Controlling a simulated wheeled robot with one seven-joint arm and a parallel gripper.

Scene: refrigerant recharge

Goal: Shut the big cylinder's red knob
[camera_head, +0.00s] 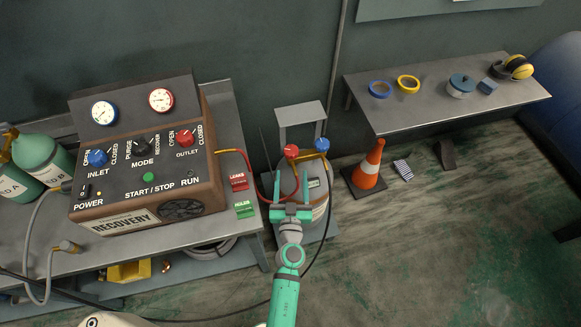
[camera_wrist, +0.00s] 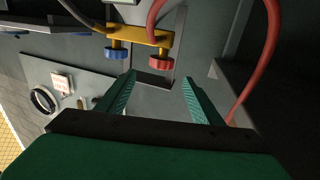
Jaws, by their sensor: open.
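The big cylinder (camera_head: 320,211) is grey and stands on the floor to the right of the bench, partly hidden behind my gripper. Its red knob (camera_head: 291,151) and blue knob (camera_head: 322,144) sit at the top. In the wrist view the red knob (camera_wrist: 161,62) hangs below a yellow valve body (camera_wrist: 140,35), beside the blue knob (camera_wrist: 116,54). My gripper (camera_head: 291,178) is open and empty. In the wrist view, its fingertips (camera_wrist: 159,79) point toward the red knob, which appears roughly centred between them and a little beyond, apparently untouched.
A red hose (camera_wrist: 270,50) curves close by on the right in the wrist view. The recovery machine (camera_head: 150,160) stands on the left bench. An orange cone (camera_head: 369,166) stands right of the cylinder. A side table (camera_head: 430,115) holds tape rolls and earmuffs.

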